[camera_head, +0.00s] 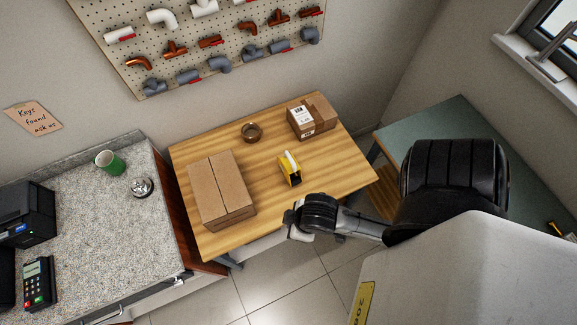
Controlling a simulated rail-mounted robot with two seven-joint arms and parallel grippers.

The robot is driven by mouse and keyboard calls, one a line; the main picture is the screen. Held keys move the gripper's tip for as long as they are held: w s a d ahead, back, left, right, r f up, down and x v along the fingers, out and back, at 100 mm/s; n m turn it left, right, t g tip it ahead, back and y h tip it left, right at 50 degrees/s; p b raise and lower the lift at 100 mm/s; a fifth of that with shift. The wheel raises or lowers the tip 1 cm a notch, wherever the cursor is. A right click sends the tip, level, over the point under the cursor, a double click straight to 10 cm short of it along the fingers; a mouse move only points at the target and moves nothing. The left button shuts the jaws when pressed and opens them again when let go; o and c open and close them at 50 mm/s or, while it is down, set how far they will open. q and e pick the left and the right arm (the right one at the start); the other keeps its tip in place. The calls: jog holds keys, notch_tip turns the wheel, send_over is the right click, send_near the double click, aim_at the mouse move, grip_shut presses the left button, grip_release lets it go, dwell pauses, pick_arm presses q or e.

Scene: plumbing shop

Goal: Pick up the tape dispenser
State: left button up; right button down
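The yellow and black tape dispenser (289,168) stands on the wooden table, right of the large cardboard box and left of the smaller one. A pale strip or part shows along its top. My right gripper (293,223), on the arm coming in from the right, is by the table's front edge, below the dispenser in the picture and apart from it. Its fingers are small and partly hidden, so I cannot tell whether they are open or shut. My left gripper is not in view.
On the wooden table (270,205) are a large cardboard box (219,188), a smaller box (312,116) and a brown tape roll (252,132). A granite counter (105,220) with a green cup (109,162) and bell (142,188) adjoins on the left. A pegboard (220,22) hangs behind.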

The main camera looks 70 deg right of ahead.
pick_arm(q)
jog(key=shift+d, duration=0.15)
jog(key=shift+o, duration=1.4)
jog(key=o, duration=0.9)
